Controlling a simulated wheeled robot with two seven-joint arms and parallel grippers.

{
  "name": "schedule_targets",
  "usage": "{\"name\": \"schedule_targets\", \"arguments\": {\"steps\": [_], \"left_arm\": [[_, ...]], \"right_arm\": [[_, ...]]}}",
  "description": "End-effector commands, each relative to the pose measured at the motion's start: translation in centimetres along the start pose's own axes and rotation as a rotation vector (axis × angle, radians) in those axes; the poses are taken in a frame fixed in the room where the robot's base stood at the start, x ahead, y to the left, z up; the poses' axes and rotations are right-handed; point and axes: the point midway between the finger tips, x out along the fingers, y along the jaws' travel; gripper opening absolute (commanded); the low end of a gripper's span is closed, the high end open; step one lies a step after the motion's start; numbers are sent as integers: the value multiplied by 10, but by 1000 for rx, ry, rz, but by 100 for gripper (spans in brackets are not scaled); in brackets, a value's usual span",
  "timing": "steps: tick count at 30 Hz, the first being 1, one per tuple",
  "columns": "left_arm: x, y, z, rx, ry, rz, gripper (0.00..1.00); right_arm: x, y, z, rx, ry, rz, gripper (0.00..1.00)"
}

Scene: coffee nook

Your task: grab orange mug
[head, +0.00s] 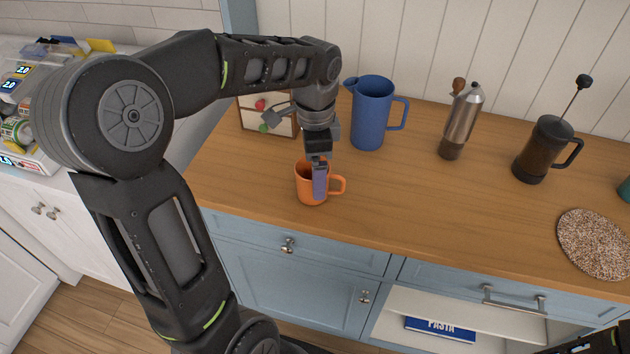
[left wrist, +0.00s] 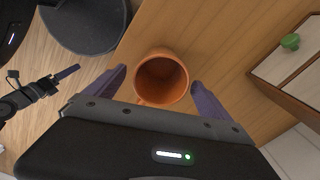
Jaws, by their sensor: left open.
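The orange mug (head: 303,189) stands upright on the wooden counter near its front edge, its handle pointing right in the head view. My left gripper (head: 319,180) points down at the mug, and one finger hides part of its front. In the left wrist view the mug (left wrist: 162,79) shows its open, empty top between the two spread purple fingers of my left gripper (left wrist: 160,88). I see a gap on each side, so the fingers do not grip it.
A blue pitcher (head: 371,115) stands behind and right of the mug. A framed box (head: 268,117) is behind it to the left. A coffee grinder (head: 461,122), a French press (head: 543,150) and a round speckled mat (head: 594,243) are farther right. Counter right of the mug is clear.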

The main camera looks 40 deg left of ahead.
Motion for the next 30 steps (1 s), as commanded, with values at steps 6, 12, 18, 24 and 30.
{"name": "schedule_targets", "arguments": {"steps": [6,12,18,24,30], "left_arm": [[28,0,1,1,-1,1,93],[31,0,0,1,0,-1,93],[31,0,0,1,0,-1,93],[31,0,0,0,0,-1,93],[31,0,0,0,0,-1,80]], "right_arm": [[-4,-1,0,1,-1,1,98],[-4,-1,0,1,-1,1,98],[-4,-1,0,1,-1,1,98],[-4,-1,1,1,-1,1,98],[-4,-1,0,1,-1,1,98]]}}
